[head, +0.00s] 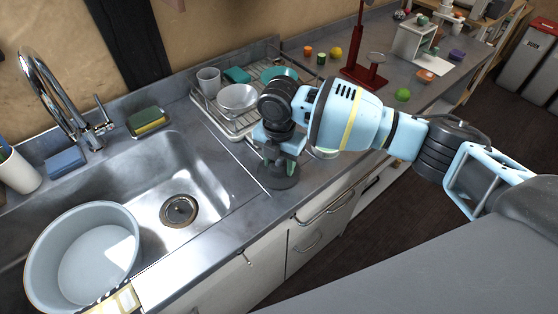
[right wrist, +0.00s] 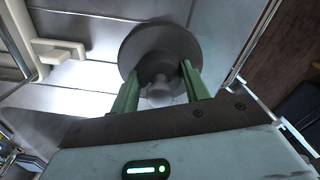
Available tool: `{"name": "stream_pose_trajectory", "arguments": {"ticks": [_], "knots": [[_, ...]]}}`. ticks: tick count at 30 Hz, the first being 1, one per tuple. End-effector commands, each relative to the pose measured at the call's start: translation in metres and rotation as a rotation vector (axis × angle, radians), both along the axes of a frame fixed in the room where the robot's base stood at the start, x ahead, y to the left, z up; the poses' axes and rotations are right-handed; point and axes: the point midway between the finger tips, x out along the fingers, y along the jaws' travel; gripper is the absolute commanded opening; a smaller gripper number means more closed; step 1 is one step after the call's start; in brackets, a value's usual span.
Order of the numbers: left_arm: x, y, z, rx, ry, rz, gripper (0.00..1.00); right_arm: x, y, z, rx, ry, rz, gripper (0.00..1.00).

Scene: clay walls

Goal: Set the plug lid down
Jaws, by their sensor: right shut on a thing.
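The plug lid (head: 281,177) is a dark grey disc with a knob, held below my right gripper (head: 280,158) over the counter strip right of the sink, near the front edge. In the right wrist view, the green fingers of my right gripper (right wrist: 160,78) are shut on the knob of the plug lid (right wrist: 143,42). I cannot tell whether the disc touches the counter. The steel sink (head: 205,170) lies to the left with its round drain (head: 179,211) uncovered.
A dish rack (head: 240,128) with bowls and a cup stands just behind the gripper. A large pale basin (head: 45,262) sits at the sink's left. A sponge holder (head: 148,122) and faucet (head: 48,88) line the back. A red stand (head: 361,75) is farther right.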

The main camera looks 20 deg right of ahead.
Motion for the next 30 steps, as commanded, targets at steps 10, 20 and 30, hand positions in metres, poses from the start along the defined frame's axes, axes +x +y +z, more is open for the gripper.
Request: {"name": "stream_pose_trajectory", "arguments": {"ticks": [10,20,30], "knots": [[-0.003,0.000,-0.001,0.000,0.005,0.000,0.36,0.000,0.000,-0.003,0.000,0.000,0.000,0.62],[0.003,0.000,0.000,0.000,-0.005,0.001,0.36,0.000,0.000,-0.002,0.000,0.000,0.000,0.68],[0.010,0.000,0.006,0.000,-0.020,0.000,0.36,0.001,0.001,0.043,0.002,-0.005,0.001,0.68]]}}
